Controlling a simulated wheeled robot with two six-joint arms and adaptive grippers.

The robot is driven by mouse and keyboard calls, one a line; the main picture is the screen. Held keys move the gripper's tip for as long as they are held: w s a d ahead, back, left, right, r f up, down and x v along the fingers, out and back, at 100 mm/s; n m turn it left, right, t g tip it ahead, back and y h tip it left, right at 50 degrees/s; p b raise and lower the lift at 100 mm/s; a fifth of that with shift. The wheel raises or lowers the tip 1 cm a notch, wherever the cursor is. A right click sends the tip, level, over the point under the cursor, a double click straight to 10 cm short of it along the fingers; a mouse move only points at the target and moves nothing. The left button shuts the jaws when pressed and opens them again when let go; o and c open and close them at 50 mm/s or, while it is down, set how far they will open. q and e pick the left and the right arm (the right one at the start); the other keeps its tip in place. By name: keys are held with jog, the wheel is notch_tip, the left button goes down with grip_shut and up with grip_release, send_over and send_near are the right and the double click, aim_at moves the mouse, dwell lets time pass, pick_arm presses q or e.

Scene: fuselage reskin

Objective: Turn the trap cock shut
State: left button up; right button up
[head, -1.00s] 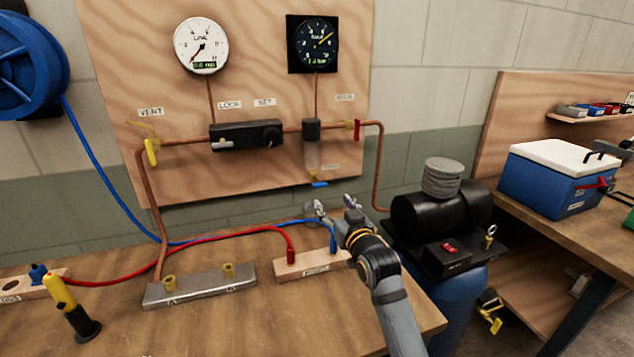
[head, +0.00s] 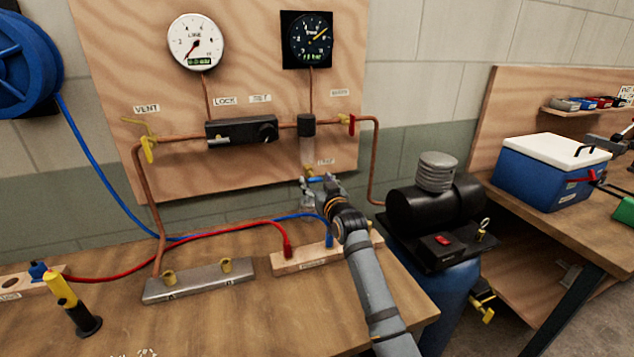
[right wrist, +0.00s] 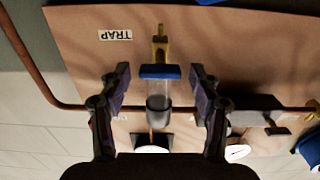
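The trap cock has a blue handle (right wrist: 160,72) and a brass body (right wrist: 160,45); the wrist picture shows it upside down near the TRAP label (right wrist: 115,35). The handle lies crosswise to the brass body. In the head view the blue handle (head: 317,179) sits low on the wooden panel, partly hidden by my right gripper (head: 312,191). In the right wrist view my right gripper (right wrist: 160,78) is open, one finger on each side of the handle, with gaps showing on both sides. I cannot tell its exact depth to the handle. My left gripper is not in view.
The clear trap bowl (head: 307,149) and copper pipe (head: 372,165) are close to my right gripper. Below are a wooden block (head: 290,263) with red and blue hoses and a metal bar (head: 198,284). A black compressor (head: 435,210) stands to the right.

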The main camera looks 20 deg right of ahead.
jog(key=c, duration=1)
jog(key=shift+c, duration=0.2)
jog(key=shift+d+f+m+p, duration=0.1)
jog(key=shift+m+p, duration=3.3)
jog(key=shift+m, duration=1.1)
jog(key=shift+d+f+m+p, duration=0.1)
jog(key=shift+m+p, duration=3.3)
jog(key=shift+m, duration=1.1)
